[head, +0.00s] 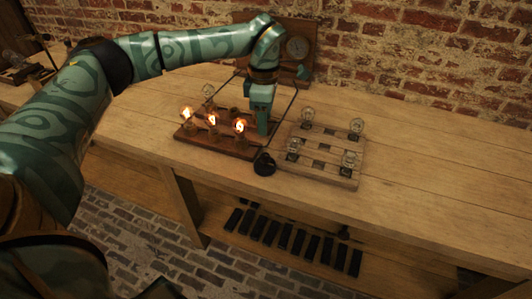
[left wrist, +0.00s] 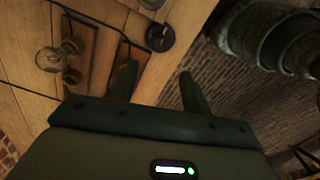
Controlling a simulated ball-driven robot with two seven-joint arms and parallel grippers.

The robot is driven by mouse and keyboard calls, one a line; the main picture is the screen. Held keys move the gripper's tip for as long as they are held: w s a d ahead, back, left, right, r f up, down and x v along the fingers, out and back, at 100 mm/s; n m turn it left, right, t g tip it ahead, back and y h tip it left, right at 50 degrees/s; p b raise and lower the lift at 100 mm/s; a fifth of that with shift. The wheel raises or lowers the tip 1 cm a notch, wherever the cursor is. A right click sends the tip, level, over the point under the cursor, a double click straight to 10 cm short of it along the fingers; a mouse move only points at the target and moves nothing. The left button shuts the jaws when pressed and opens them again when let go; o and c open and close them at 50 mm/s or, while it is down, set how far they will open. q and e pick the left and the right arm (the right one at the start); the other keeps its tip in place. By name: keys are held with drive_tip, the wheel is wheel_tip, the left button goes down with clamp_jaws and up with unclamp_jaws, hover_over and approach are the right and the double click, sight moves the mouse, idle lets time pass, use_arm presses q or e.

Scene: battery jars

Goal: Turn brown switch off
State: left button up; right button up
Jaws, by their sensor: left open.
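The brown board (head: 212,146) stands on the bench with several bulbs; three at its front glow orange, one of them this bulb (head: 239,126). A round black knob-like piece (head: 264,164) sits at the bench's front edge, between the brown board and a paler board. It also shows in the left wrist view (left wrist: 160,38). I cannot tell which part is the brown switch. My left gripper (head: 263,132) points down over the right end of the brown board, behind the black piece. Its fingers (left wrist: 160,82) are apart, with nothing held between them. My right gripper is out of view.
The paler board (head: 325,165) with several unlit bulbs stands to the right. A wooden box with a dial (head: 297,47) stands at the back by the brick wall. Thin wires run around the brown board. The bench's right side (head: 430,150) is clear.

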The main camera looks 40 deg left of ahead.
sight(265, 155)
use_arm(q)
wheel_tip(265, 155, down, 12)
drive_tip(key=b, duration=0.3)
drive_tip(key=shift+r+b, duration=0.15)
drive_tip(key=shift+b, duration=0.15)
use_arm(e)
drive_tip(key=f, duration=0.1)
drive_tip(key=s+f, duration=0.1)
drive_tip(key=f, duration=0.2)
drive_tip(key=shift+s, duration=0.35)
use_arm(q)
drive_tip(key=c, duration=1)
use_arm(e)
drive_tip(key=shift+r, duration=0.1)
